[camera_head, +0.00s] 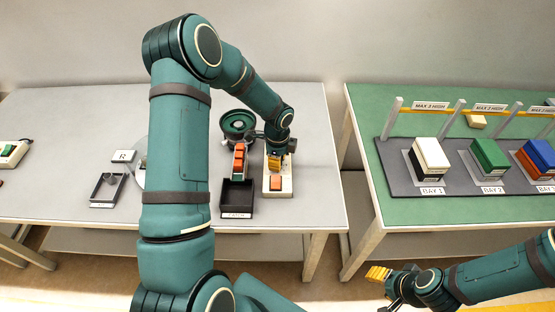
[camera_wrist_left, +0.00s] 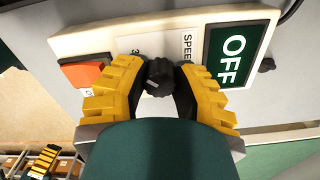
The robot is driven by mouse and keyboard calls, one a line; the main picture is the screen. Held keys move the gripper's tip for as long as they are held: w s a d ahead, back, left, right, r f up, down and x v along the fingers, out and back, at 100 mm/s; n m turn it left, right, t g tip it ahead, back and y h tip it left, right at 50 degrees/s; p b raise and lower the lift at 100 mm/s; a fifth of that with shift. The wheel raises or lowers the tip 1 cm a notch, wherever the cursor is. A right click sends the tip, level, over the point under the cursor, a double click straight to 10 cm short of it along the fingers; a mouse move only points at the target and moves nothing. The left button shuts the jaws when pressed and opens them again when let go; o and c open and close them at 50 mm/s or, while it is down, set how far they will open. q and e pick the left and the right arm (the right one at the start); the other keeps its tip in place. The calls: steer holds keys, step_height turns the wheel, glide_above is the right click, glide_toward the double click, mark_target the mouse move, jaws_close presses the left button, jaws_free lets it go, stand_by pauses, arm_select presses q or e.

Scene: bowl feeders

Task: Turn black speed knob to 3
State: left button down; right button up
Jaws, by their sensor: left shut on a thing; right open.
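The black speed knob (camera_wrist_left: 160,76) sits on a cream control box (camera_wrist_left: 85,42) in the left wrist view, between the yellow fingers of my left gripper (camera_wrist_left: 158,84), which is shut on it. A "3" shows on the plate to its upper left; the rest of the scale is hidden, and I cannot read the pointer exactly. In the head view the box (camera_head: 287,190) stands on the grey table, with my left gripper (camera_head: 275,162) over its far part, hiding the knob. My right gripper (camera_head: 378,273) is open and empty at the lower right, away from the tables.
A green bowl feeder (camera_head: 237,124), a chute with orange parts (camera_head: 239,158) and a black catch bin (camera_head: 237,198) stand left of the box. The green table (camera_head: 390,210) is to the right.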

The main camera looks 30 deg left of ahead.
stand_by(0.4)
arm_select(q)
steer(key=c, duration=0.7)
jaws_free()
